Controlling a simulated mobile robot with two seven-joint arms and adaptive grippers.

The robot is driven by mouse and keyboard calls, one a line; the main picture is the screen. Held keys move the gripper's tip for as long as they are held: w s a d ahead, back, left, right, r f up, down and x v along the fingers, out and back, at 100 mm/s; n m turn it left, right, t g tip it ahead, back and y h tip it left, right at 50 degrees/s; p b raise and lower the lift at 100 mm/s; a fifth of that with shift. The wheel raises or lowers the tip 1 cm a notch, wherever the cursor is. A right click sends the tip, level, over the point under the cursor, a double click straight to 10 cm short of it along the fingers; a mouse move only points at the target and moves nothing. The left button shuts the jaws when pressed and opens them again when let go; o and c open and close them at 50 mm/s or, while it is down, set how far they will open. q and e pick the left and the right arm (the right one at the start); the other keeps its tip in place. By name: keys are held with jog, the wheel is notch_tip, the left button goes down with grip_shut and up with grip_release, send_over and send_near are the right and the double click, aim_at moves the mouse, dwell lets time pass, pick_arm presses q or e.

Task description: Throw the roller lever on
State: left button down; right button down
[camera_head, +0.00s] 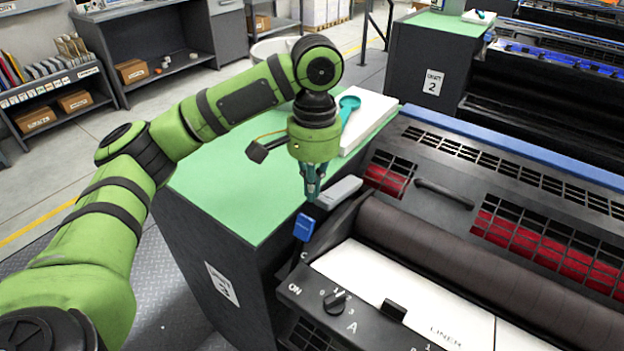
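The blue lever grip (304,228) stands at the near left corner of the ink unit, on a dark stem beside the letter C and above the word ON. I take it to be the roller lever; its stem is partly dark against the cabinet. My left gripper (313,194) points down just above and behind the blue grip in the picture, apart from it as far as I can see. Its teal fingers are close together and I cannot tell whether they are shut. My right gripper is not in view.
A rotary knob (335,301) sits on the front panel. A light grey block (339,192) lies right of my gripper. The dark roller (440,255) spans the unit. A green-topped cabinet (235,190) bears a white pad (371,107) with a teal tool (347,105).

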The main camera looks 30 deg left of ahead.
aim_at(299, 249)
pick_arm(q)
jog(key=shift+s+f, duration=0.15)
jog(key=shift+f, duration=2.8)
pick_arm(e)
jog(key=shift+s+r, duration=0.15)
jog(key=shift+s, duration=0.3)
pick_arm(q)
jog(key=shift+a, duration=0.1)
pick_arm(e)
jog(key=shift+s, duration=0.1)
